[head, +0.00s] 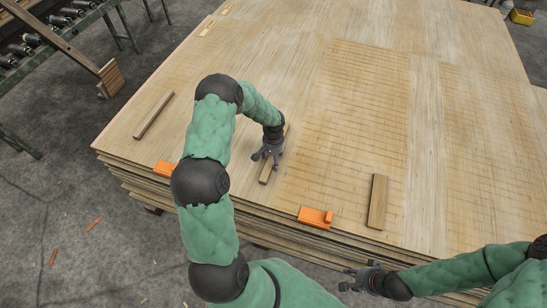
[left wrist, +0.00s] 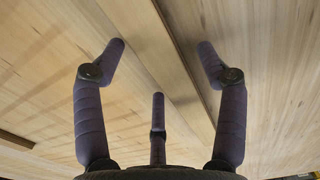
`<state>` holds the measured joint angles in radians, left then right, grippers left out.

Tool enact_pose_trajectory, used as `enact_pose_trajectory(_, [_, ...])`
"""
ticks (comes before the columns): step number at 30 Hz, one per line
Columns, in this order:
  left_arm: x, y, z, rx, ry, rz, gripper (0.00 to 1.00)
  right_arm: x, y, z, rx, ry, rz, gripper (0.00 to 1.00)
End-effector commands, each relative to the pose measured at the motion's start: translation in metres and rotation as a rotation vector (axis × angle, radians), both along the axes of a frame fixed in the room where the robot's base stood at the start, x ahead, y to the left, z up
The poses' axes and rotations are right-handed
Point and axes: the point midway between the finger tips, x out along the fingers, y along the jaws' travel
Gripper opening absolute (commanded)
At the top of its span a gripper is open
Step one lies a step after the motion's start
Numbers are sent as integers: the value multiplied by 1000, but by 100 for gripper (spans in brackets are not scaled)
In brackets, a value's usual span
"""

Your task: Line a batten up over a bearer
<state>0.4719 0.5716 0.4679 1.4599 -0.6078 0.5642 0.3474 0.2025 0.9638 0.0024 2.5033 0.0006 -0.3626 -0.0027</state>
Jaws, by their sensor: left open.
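My left gripper (head: 268,152) is open above a wooden batten (head: 265,173) lying on the veneer stack (head: 300,100). In the left wrist view, the fingers of my left gripper (left wrist: 162,52) are spread, with this batten (left wrist: 140,38) running between them. I cannot tell whether they touch it. A second batten (head: 153,114) lies tilted at the left of the stack. A third batten (head: 378,202) lies near the front edge, at right. My right gripper (head: 357,277) is low, off the front edge; its finger state is unclear. I cannot tell which piece is a bearer.
Orange blocks sit at the front edge, one left (head: 165,167) and one in the middle (head: 315,217). A roller conveyor (head: 45,42) stands at upper left. A yellow bin (head: 522,16) is at the far right. The middle and back of the stack top are mostly clear.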

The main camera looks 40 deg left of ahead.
Motion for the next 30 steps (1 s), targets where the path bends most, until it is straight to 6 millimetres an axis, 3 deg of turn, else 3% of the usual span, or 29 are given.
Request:
enact_pose_trajectory(8, [1, 1, 7, 2, -3, 0, 72, 0, 0, 0, 0, 0, 0, 40])
enact_pose_trajectory(24, [1, 1, 101, 2, -3, 0, 72, 0, 0, 0, 0, 0, 0, 40])
enact_pose_trajectory(30, [1, 0, 118, 0, -1, 0, 72, 0, 0, 0, 0, 0, 0, 40])
